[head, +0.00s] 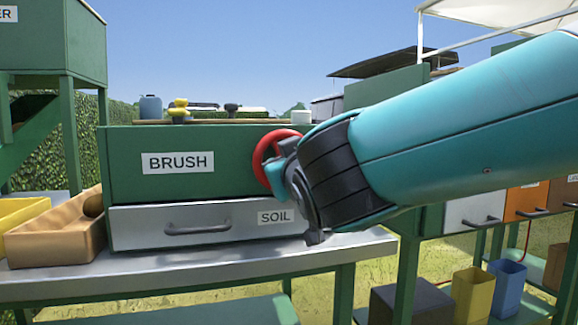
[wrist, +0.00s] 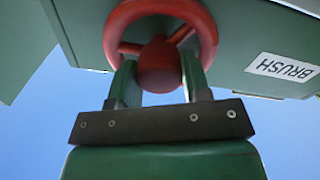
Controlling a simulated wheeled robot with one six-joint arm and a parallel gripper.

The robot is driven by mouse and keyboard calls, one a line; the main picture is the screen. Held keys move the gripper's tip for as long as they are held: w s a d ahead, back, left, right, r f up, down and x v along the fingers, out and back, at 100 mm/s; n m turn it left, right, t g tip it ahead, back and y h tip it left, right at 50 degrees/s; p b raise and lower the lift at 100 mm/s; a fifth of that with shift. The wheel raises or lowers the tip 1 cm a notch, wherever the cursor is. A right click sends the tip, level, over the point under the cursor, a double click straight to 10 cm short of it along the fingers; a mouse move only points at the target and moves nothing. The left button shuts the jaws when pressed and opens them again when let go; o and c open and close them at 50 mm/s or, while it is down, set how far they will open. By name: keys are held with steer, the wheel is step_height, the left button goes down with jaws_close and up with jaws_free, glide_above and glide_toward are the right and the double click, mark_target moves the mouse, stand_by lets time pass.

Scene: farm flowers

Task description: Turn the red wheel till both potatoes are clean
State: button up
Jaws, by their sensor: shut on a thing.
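The red wheel (head: 259,152) is on the right part of the front of the green box marked BRUSH (head: 125,165). In the wrist view the wheel (wrist: 207,35) is a round red rim with spokes and a thick red knob (wrist: 158,68) at its middle. My gripper (wrist: 158,80) has its fingers on either side of this knob and is shut on it. In the head view my gripper (head: 275,172) is partly hidden by my own wrist and arm. I see no potato for certain; a brown rounded thing (head: 93,202) lies in the tan tray (head: 60,246) at left.
A grey drawer marked SOIL (head: 200,226) is under the box, on a metal table (head: 190,268). Small items, including a blue-grey jug (head: 151,108), stand behind the box top. Yellow (head: 472,295) and blue (head: 507,288) bins stand lower right.

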steer(key=shift+f, duration=0.15)
steer(key=o, duration=0.9)
steer(key=shift+s, duration=0.1)
steer(key=v, duration=1.7)
steer(key=shift+s+a, duration=0.1)
steer(key=shift+s, duration=0.05)
